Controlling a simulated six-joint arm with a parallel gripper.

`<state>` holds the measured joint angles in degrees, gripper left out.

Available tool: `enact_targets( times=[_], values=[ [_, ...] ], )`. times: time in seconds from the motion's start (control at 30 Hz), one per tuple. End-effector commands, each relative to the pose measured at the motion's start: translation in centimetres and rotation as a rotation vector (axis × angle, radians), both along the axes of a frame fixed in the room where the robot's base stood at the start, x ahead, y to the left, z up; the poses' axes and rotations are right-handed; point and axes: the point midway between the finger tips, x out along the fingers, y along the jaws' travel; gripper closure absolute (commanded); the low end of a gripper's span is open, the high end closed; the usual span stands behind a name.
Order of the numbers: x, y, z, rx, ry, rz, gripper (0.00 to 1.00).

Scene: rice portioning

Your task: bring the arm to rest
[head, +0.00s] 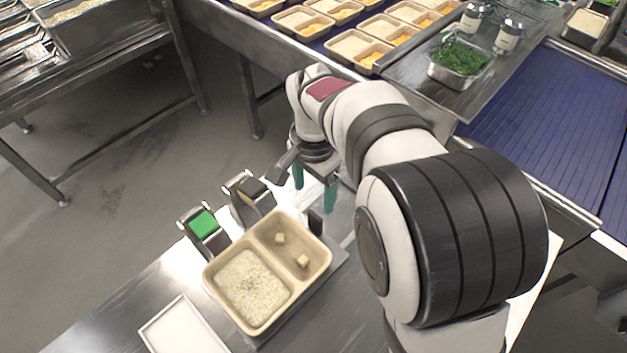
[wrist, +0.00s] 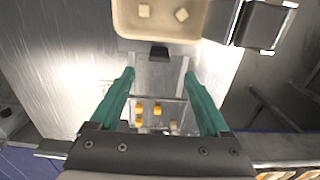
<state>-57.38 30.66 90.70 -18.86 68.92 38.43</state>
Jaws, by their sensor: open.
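My gripper (head: 314,190) hangs over the table beyond the tan tray, with its teal fingers pointing down. In the wrist view my gripper (wrist: 159,74) is open, its two fingers apart with nothing held between the tips. Several yellow-orange cubes (wrist: 156,108) show below, between the fingers, apparently in a clear container whose outline is hard to make out. The tan two-compartment tray (head: 208,280) holds rice in its left compartment and two pale cubes in its right one. The tray's edge (wrist: 158,37) is just ahead of the fingertips in the wrist view.
A device with a green screen (head: 203,222) and a dark-faced one (head: 249,196) stand beside the tray. A white shallow tray (head: 182,330) lies at the front. Filled trays (head: 352,44), a bowl of greens (head: 459,60) and a blue conveyor (head: 550,115) are farther back.

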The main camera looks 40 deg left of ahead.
Motion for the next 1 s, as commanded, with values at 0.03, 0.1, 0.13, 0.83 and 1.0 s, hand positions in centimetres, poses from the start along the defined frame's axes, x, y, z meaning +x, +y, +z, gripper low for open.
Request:
enact_targets(
  times=[0.03, 0.1, 0.13, 0.83, 1.0],
  values=[
    [0.0, 0.1, 1.0, 0.003, -0.002, -0.001, 0.20],
    [0.0, 0.0, 2.0, 0.001, -0.001, 0.000, 0.20],
    [0.0, 0.0, 2.3, 0.001, -0.001, 0.000, 0.20],
    [2.6, -9.7, 6.5, 0.021, 0.023, -0.114, 0.20],
    [-1.1, -25.5, 8.9, 0.078, 0.054, -0.311, 0.20]
  ],
)
